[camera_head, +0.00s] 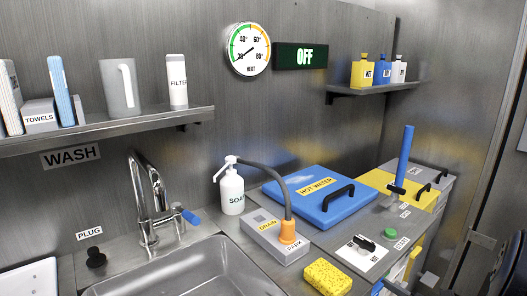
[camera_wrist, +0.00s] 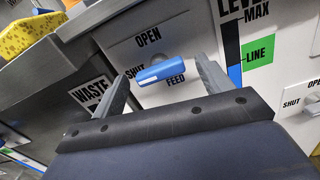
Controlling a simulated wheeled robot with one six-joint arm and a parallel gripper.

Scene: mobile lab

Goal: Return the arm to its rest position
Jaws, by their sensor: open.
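My gripper (camera_wrist: 164,68) is open in the wrist view, with its two grey fingers spread apart. A blue handle (camera_wrist: 162,75) shows between the fingertips, on a pale panel (camera_wrist: 130,50) marked OPEN, SHUT and FEED. I cannot tell how far the handle is from the fingers; neither finger is seen closed on it. The gripper cannot be made out clearly in the head view.
The wrist view shows a green LINE mark (camera_wrist: 258,52) at right and a yellow sponge (camera_wrist: 30,33) at upper left. The head view shows a sink (camera_head: 190,270), soap bottle (camera_head: 232,190), blue HOT WATER lid (camera_head: 320,190) and upright blue lever (camera_head: 405,155).

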